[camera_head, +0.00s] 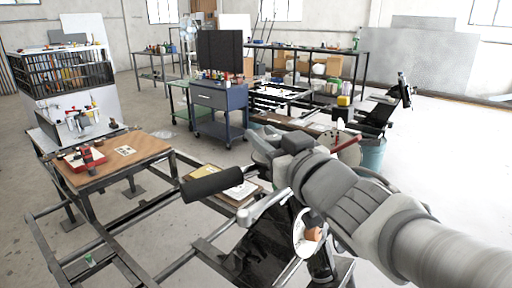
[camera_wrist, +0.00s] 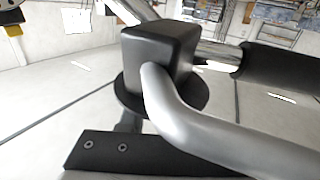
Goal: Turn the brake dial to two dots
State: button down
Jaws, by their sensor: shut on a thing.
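The handlebar's black grip (camera_head: 210,183) sticks out to the left in the head view, with the silver lever (camera_head: 264,207) below it. Both also show in the wrist view: the black grip (camera_wrist: 282,70) at right, the curved silver lever (camera_wrist: 235,140) across the front. A black block-shaped part on a round black disc (camera_wrist: 193,97) sits just behind the lever's bend, at the dial's place. My gripper (camera_head: 265,146) is at the handlebar, shut on the dial; its fingertips are mostly hidden. No dots can be read on the dial.
A round mirror (camera_head: 308,232) stands close under my arm. A wooden-topped table (camera_head: 125,157) stands at left, and a blue tool cart (camera_head: 219,112) behind. Frame rails (camera_head: 180,262) cross the floor in front. Open floor lies at right.

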jog(key=shift+d+f+m+t+h+b, duration=0.1)
jog(key=shift+f+m+t+h+b, duration=0.1)
jog(key=shift+m+t+h+b, duration=0.45)
jog(key=shift+r+h+b, duration=0.15)
jog(key=shift+h+b, duration=0.2)
jog(key=shift+b, duration=0.2)
jog(key=c, duration=0.6)
grip_release()
jog(key=shift+w, duration=0.1)
jog(key=shift+d+r, duration=0.1)
jog(key=shift+s, duration=0.4)
jog(key=b+v, duration=0.2)
jog(key=v, duration=1.4)
jog(key=shift+s+d+r, duration=0.2)
jog(key=shift+s+r, duration=0.05)
jog(key=shift+s, duration=0.1)
